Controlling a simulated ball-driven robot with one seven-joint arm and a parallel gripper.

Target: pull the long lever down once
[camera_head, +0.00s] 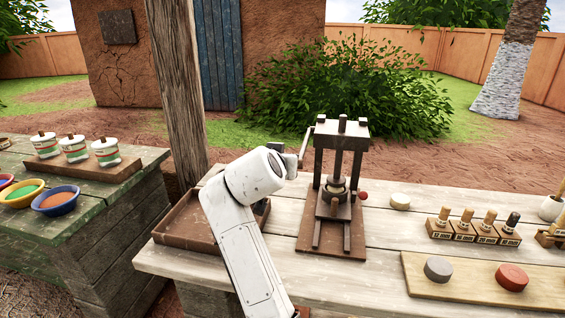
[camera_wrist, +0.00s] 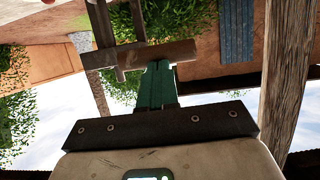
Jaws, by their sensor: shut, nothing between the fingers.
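A dark press (camera_head: 340,160) stands on a brown base board on the right-hand table. Its long lever (camera_head: 306,141) sticks out at the left of the press top. My gripper (camera_head: 293,157) is beside the lever's outer end, left of the press frame. In the wrist view, my green fingers (camera_wrist: 158,70) are shut with nothing between them. A brown bar, seemingly the lever's handle (camera_wrist: 175,50), crosses just beyond the fingertips. I cannot tell whether fingertips and bar touch.
A brown tray (camera_head: 178,225) lies beneath my arm. A wooden post (camera_head: 178,90) rises left of the arm. Right of the press are a pale disc (camera_head: 400,201), a stamp rack (camera_head: 474,229) and a board with two discs (camera_head: 470,287). The left table (camera_head: 100,215) holds jars and bowls.

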